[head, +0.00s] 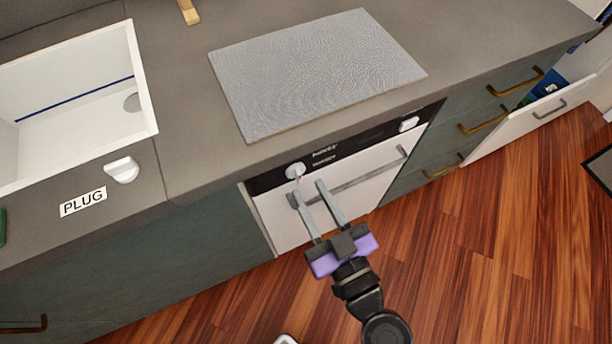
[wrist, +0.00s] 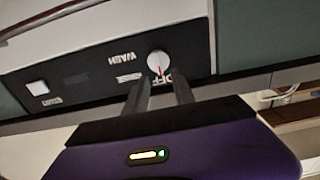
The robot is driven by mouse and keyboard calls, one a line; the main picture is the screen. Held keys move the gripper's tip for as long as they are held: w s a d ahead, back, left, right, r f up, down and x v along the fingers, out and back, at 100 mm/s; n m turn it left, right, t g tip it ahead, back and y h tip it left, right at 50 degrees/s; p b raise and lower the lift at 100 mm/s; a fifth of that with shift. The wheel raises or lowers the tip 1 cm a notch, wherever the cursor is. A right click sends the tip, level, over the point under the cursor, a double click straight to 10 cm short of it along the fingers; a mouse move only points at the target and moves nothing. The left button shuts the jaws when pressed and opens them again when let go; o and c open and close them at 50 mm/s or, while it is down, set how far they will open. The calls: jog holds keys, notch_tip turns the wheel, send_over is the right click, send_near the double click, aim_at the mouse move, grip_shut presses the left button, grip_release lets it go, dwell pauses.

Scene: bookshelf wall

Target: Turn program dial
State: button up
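The program dial (head: 295,170) is a round white knob on the black control panel (head: 350,147) of a white-fronted appliance. In the wrist view the dial (wrist: 157,63) has a red pointer line, and an upside-down label that seems to read OFF is beside it, partly hidden by my fingers. My gripper (head: 311,188) is open, its two grey fingers apart and pointing at the panel. In the wrist view the fingertips (wrist: 160,76) are at the dial's edge with nothing between them; I cannot tell whether they touch it.
A white button (head: 408,124) is at the panel's right end. A handle bar (head: 365,180) crosses the appliance door below the panel. The counter with a textured grey board (head: 315,75) overhangs above. A drawer (head: 540,115) stands open at right. The wooden floor (head: 450,260) in front is clear.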

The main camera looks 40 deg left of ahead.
aim_at(300, 176)
jog(key=shift+p+x, duration=0.3)
jog(key=shift+x, duration=1.5)
grip_shut()
